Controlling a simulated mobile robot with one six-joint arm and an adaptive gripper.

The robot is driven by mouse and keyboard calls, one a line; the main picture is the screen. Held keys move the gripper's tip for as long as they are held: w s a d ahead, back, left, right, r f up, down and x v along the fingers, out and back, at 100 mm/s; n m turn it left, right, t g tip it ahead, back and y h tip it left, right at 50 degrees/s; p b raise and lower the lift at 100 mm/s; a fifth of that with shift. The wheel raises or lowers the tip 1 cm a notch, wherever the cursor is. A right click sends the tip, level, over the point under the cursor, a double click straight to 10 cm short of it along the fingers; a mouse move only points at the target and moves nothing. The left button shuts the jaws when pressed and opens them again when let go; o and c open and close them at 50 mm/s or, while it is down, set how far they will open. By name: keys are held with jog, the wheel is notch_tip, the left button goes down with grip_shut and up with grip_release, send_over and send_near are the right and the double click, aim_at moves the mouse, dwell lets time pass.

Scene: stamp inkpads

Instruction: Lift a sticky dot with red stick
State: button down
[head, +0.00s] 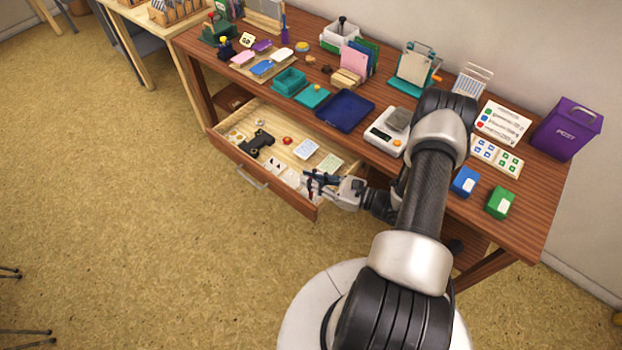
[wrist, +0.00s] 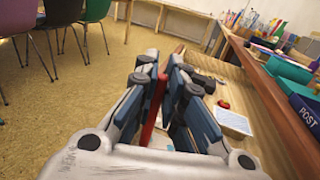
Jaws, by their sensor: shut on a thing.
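My gripper (head: 318,184) is over the right front end of the open drawer (head: 262,178). It is shut on a thin red stick (wrist: 152,108), which stands between the fingers in the wrist view. In the head view the stick is mostly hidden by the fingers. A sheet with orange round marks (head: 236,136) lies at the drawer's left end; I cannot tell whether these are the sticky dots. A pale blue sheet (head: 305,149) and a pale green sheet (head: 330,163) lie near the gripper. No dot can be made out on the stick.
The drawer also holds a black tool (head: 258,142), a small red round thing (head: 287,141) and white cards (head: 275,164). Above it the desk carries a dark blue tray (head: 345,110), a scale (head: 388,129) and a purple box (head: 567,130). The floor in front is free.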

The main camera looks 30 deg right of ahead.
jog(key=shift+f, duration=0.6)
dwell(1.3)
jog(key=shift+r, duration=0.1)
jog(key=shift+r+p, duration=2.5)
jog(key=shift+r, duration=0.95)
